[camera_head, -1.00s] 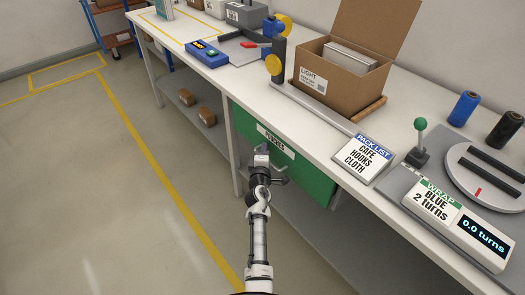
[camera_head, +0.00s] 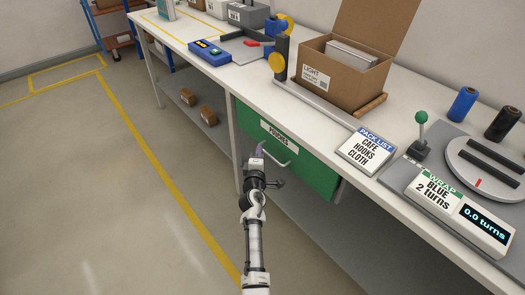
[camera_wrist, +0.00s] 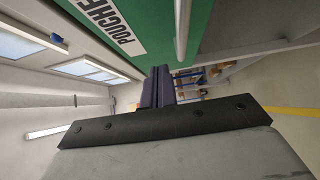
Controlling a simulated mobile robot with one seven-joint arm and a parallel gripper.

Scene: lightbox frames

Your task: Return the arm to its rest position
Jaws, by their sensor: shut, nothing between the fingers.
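My gripper (camera_head: 258,152) is in front of the green drawer (camera_head: 312,172) under the workbench. Its fingers are shut and empty, and the wrist view shows the two dark fingers (camera_wrist: 158,86) together. The drawer carries a white POUCHES label (camera_head: 278,135) and a pale bar handle (camera_head: 275,153). In the wrist view the handle (camera_wrist: 183,30) runs above and to the right of the fingers, apart from them. My arm reaches up from the bottom of the head view, over the floor beside the bench.
The white bench top (camera_head: 240,76) holds an open carton (camera_head: 340,75), a pack list sign (camera_head: 366,152), a turntable (camera_head: 490,165) and a wrap display (camera_head: 460,212). Small boxes (camera_head: 208,116) sit on the lower shelf. The floor (camera_head: 90,190) to the left is clear.

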